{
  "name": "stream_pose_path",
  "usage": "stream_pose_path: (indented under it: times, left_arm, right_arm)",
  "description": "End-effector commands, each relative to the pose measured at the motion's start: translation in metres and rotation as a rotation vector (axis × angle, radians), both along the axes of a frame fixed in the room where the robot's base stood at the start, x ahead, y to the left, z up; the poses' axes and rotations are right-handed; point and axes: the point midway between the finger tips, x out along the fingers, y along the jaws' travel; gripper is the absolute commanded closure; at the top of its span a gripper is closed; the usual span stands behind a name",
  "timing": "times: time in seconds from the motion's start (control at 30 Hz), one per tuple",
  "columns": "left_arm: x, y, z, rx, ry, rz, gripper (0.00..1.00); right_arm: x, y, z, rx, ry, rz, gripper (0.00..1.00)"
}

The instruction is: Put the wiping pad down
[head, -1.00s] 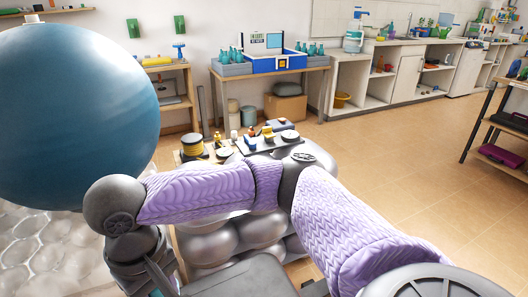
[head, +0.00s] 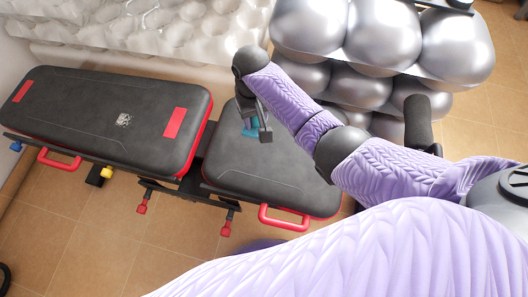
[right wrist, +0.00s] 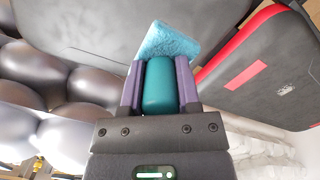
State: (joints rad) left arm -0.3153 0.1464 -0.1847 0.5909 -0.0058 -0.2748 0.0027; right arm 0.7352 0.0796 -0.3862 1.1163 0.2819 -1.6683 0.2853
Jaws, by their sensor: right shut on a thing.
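The wiping pad is a light blue fuzzy pad (right wrist: 168,42) on a teal rounded handle (right wrist: 160,88) in the right wrist view. My right gripper (head: 259,133) is shut on that handle, with a purple finger on each side. In the head view only a small teal part of the pad (head: 250,131) shows beside the fingers, over the right dark padded top (head: 270,180). I cannot tell whether the pad touches that top. My left gripper is not in view.
A longer dark padded top (head: 75,115) with red patches lies to the left across a narrow gap. Shiny grey rounded shapes (head: 385,35) stand at the upper right. A white bumpy surface (head: 165,35) runs along the back. Tiled floor (head: 90,235) is in front.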

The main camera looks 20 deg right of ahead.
Motion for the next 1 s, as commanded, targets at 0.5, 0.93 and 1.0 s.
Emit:
stream_pose_path:
  times: [0.5, 0.93, 1.0]
  left_arm:
    - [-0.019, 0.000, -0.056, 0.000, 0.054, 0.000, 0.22]
    - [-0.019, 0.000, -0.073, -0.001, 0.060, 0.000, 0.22]
    - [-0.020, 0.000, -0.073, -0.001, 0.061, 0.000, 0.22]
  right_arm:
    - [-0.024, -0.003, -0.112, -0.001, 0.003, 0.014, 1.00]
    - [-0.022, -0.003, -0.135, -0.001, -0.005, 0.014, 1.00]
    - [-0.022, -0.003, -0.136, -0.002, -0.005, 0.014, 0.52]
